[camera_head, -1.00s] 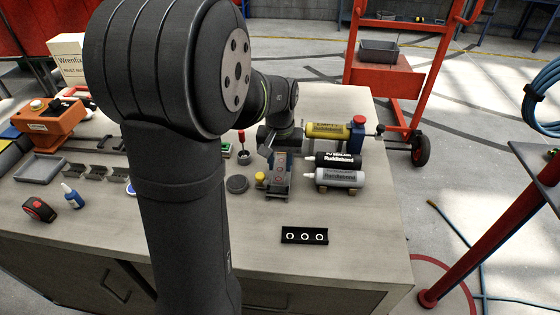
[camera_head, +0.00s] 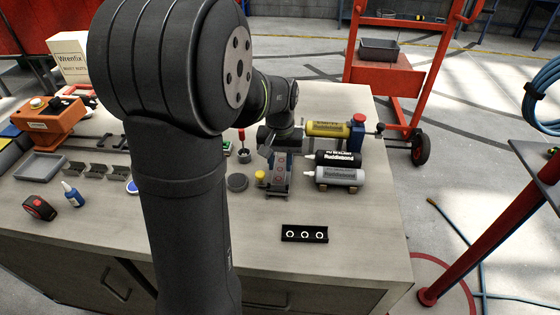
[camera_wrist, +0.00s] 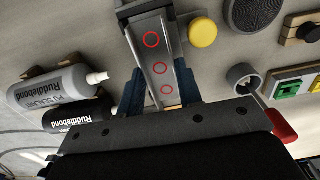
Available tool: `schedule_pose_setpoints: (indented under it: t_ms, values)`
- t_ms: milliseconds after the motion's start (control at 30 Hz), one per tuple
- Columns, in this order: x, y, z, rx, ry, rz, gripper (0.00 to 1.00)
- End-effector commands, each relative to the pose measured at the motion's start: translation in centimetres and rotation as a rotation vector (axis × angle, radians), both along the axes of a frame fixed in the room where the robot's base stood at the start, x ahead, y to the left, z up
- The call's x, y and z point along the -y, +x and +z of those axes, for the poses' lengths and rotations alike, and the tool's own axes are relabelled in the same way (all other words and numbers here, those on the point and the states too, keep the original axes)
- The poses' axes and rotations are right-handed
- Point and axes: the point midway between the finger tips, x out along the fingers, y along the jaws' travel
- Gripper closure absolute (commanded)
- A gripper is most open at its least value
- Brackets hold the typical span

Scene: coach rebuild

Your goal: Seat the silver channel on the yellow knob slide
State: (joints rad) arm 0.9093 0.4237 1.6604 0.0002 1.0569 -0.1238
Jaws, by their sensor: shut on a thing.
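The silver channel, marked with red rings, lies between my gripper's blue fingers in the wrist view (camera_wrist: 155,56). My gripper (camera_wrist: 160,88) is shut on it. The channel (camera_head: 279,170) also shows in the head view, below my wrist. The slide's yellow knob (camera_wrist: 203,33) sticks out beside the channel's far end; it also shows in the head view (camera_head: 260,176). The slide's grey body (camera_head: 275,191) shows at the channel's near end. The channel lies lengthwise over the slide and covers most of it. I cannot tell whether they touch or how fully it is seated.
Ruddlebond tubes (camera_head: 340,176) lie close to the right of the slide. A dark round puck (camera_head: 237,183) and a grey cup with a red-handled tool (camera_head: 244,156) stand to the left. A black strip with three white rings (camera_head: 304,234) lies in front, with bare bench around it.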

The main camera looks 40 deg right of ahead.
Motion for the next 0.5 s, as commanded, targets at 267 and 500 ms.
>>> schedule_pose_setpoints:
  t_ms: [267,500]
  values:
    - [-0.01,-0.01,-0.50,-0.001,0.001,0.000,0.91]
    - [0.01,0.01,-0.71,0.000,0.000,0.000,0.91]
